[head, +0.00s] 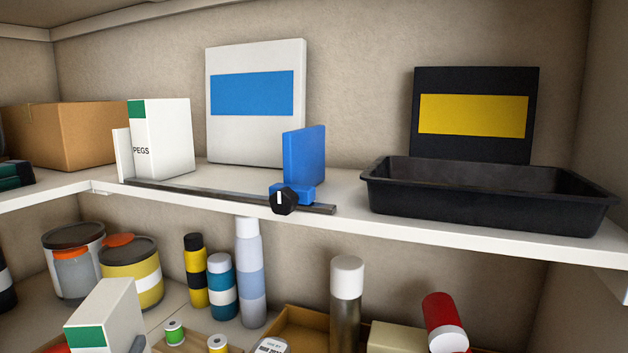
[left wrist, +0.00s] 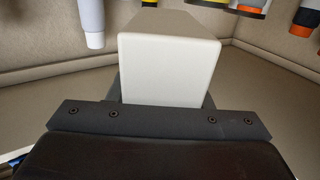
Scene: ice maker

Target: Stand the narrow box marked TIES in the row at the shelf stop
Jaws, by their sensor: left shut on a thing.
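A narrow white box (head: 110,312) with a green patch shows at the bottom left of the head view, below the upper shelf. Its lettering is not visible. My left gripper (left wrist: 162,95) is shut on it; the box's white end (left wrist: 170,75) fills the middle of the left wrist view. In the head view only a small dark part of this gripper shows beside the box. On the upper shelf the white PEGS box (head: 165,140) stands upright by a white end plate (head: 122,155). The blue stop (head: 304,155) stands apart to its right, with a black knob (head: 284,202) on a dark rail (head: 220,196). My right gripper is out of view.
Behind the row stand a white panel with a blue band (head: 255,145) and a black panel with a yellow band (head: 472,80). A black tray (head: 490,208) sits at right, a cardboard box (head: 70,135) at left. Several cans and bottles stand below. Free room lies between PEGS and the stop.

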